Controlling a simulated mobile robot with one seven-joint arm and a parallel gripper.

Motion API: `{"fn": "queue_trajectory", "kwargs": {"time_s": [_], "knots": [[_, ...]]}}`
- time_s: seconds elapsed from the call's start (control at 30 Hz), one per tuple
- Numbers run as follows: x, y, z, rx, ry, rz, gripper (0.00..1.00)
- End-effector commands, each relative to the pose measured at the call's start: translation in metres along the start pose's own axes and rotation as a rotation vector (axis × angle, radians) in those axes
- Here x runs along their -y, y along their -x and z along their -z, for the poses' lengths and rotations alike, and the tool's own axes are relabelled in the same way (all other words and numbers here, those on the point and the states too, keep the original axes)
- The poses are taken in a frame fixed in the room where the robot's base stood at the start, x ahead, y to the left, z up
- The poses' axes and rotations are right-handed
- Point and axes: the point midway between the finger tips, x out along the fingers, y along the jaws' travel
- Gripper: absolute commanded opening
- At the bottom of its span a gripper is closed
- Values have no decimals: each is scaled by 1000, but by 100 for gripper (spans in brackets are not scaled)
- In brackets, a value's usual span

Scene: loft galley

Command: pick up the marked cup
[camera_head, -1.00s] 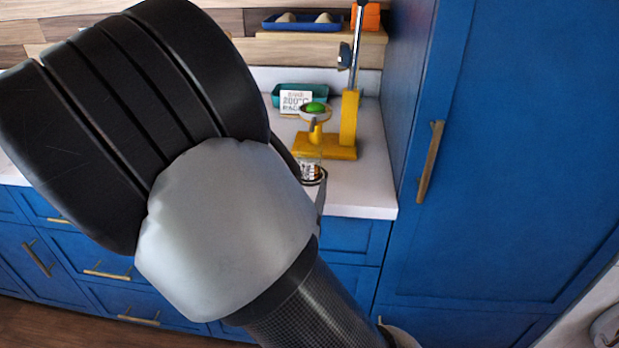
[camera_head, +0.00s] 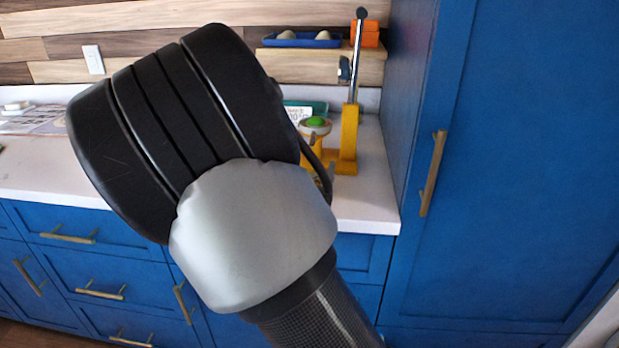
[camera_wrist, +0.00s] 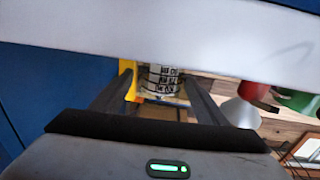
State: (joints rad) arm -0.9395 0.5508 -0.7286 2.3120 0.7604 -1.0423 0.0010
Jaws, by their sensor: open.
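The marked cup (camera_wrist: 163,80), pale with rows of dark lettering, shows in the wrist view between the two fingers of my gripper (camera_wrist: 157,84). The gripper is open. Its fingers lie on either side of the cup, and I cannot tell whether either touches it. The top of the cup in this view is cut off by a white band. In the head view the cup is hidden behind my arm, and so is most of the gripper.
A yellow press (camera_head: 348,138) with a tall lever stands on the white counter (camera_head: 365,205), close behind the cup. A tall blue cabinet (camera_head: 520,150) closes off the right side. A shelf with a blue tray (camera_head: 300,43) is above.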

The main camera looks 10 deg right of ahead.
Motion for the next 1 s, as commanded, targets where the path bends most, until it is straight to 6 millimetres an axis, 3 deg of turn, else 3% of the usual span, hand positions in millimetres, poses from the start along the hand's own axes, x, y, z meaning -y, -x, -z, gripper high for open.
{"fn": "queue_trajectory", "kwargs": {"time_s": [0.1,0.37,0.77,1.0], "knots": [[0,0,0,0,0,0,67],[0,0,0,0,0,0,23],[0,1,9,-1,-1,0,22],[0,0,47,-2,-6,0,22]]}}
